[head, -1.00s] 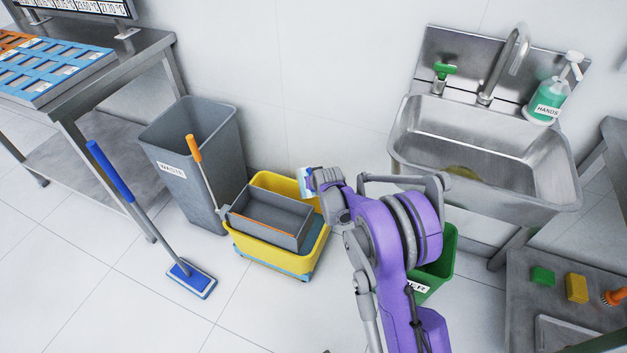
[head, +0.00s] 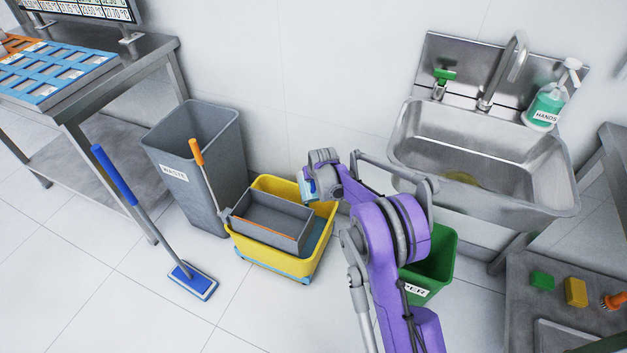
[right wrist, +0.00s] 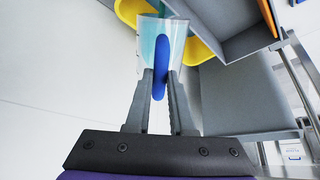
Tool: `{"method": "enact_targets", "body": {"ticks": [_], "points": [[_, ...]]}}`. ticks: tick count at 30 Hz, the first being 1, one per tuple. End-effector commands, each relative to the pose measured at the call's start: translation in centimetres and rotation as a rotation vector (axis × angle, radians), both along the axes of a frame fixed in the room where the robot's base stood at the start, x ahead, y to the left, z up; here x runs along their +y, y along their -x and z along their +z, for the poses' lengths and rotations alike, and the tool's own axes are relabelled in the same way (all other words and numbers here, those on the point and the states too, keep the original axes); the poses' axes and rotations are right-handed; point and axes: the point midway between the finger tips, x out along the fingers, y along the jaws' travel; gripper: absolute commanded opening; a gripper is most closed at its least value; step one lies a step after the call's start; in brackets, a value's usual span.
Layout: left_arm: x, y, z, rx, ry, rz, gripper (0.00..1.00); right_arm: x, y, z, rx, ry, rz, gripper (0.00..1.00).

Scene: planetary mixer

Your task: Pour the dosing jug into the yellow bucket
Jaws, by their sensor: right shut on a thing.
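The dosing jug (right wrist: 175,42) is clear with a blue handle and blue-green content, seen in the right wrist view. My right gripper (right wrist: 160,84) is shut on its handle. In the head view the jug (head: 307,190) shows as a small pale blue shape at the back right rim of the yellow bucket (head: 252,257), above it or beside it. My wrist hides part of the jug, and its exact tilt is hard to tell. The bucket stands on the floor with a grey wringer (head: 268,226) over its left part; its right part is open. My left gripper is not in view.
A grey waste bin (head: 205,165) stands behind the bucket at the left. A blue mop (head: 190,280) stands left of it. A green bin (head: 432,265) is to the right, partly behind my arm. A steel sink (head: 480,150) is on the wall.

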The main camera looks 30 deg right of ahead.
Motion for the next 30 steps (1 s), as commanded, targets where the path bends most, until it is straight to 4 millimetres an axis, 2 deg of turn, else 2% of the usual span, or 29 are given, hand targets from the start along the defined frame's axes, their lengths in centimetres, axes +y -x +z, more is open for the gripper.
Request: {"method": "enact_targets", "body": {"ticks": [14, 23, 30], "points": [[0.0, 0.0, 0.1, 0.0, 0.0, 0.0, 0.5, -0.1, -0.2, 0.1, 0.026, -0.006, 0.0, 0.0], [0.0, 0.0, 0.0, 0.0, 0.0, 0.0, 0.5, -0.4, -1.5, 0.2, 0.128, -0.027, 0.0, 0.0], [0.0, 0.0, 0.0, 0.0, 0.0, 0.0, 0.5, -0.4, -1.6, 0.3, 0.144, -0.031, 0.0, 0.0]]}}
